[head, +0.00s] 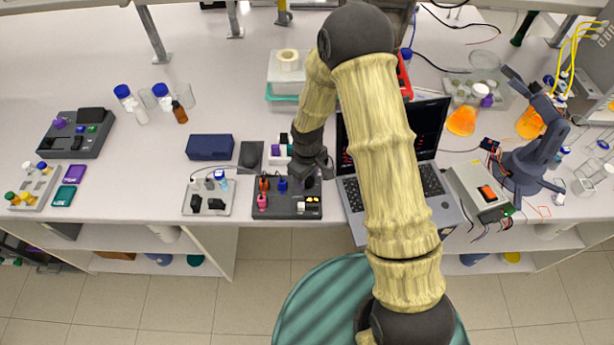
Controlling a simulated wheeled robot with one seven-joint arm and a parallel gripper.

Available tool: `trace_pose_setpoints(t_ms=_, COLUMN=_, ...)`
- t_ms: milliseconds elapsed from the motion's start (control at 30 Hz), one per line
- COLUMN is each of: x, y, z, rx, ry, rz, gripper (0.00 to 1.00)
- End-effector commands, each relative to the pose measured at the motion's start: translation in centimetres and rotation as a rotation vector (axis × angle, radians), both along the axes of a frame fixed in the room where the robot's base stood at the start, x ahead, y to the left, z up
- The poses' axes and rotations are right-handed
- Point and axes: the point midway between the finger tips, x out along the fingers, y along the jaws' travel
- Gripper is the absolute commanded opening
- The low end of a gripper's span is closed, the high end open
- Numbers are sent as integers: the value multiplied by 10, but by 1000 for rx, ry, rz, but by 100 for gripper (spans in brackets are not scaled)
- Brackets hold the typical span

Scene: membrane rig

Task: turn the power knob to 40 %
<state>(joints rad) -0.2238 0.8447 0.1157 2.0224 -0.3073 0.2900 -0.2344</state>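A dark control panel (287,214) sits near the table's front edge in the head view. It carries an orange part, a blue part (282,184), a pink part (262,201) and small yellow and white parts (312,204) at its right. My gripper (304,183) points down over the panel's back right part. Its fingertips are small and dark against the panel, so I cannot tell whether they are open or shut, or touching anything. I cannot make out which part is the power knob; it may be hidden by my gripper.
A laptop (430,190) stands just right of the panel, partly behind my arm. A pale board with black parts (208,203) lies to the left, and a dark blue box (209,147) behind it. Another dark device (76,134) stands far left. The left middle table is mostly clear.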

Motion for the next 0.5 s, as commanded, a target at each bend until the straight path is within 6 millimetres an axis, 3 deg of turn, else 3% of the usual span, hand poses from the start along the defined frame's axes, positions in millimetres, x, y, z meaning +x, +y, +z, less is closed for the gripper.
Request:
trace_pose_setpoints(t_ms=67, x=0, y=0, z=0, rx=0, ry=0, rz=-1, gripper=60)
trace_pose_setpoints(t_ms=500, x=1, y=0, z=7, rx=2, ry=-3, rz=-2, gripper=60)
